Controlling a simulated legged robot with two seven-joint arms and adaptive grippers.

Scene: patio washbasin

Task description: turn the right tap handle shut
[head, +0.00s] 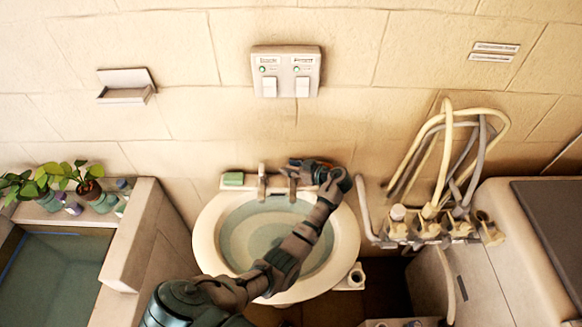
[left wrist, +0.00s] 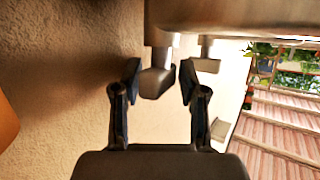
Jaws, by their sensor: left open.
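The white washbasin (head: 208,245) stands against the wall, with two tap pieces on its back ledge. The left tap piece (head: 262,183) is in plain sight. The right tap handle (head: 292,190) is partly hidden by my left gripper (head: 300,167), which reaches over the ledge from the right. In the left wrist view, my left gripper (left wrist: 158,88) is open, with one finger on each side of the grey right tap handle (left wrist: 155,84). A second tap piece (left wrist: 208,62) shows farther off. My right gripper is not in view.
A green soap block (head: 233,179) lies on the ledge left of the taps. A wall switch panel (head: 286,72) is above. Potted plants (head: 90,190) are at the left.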

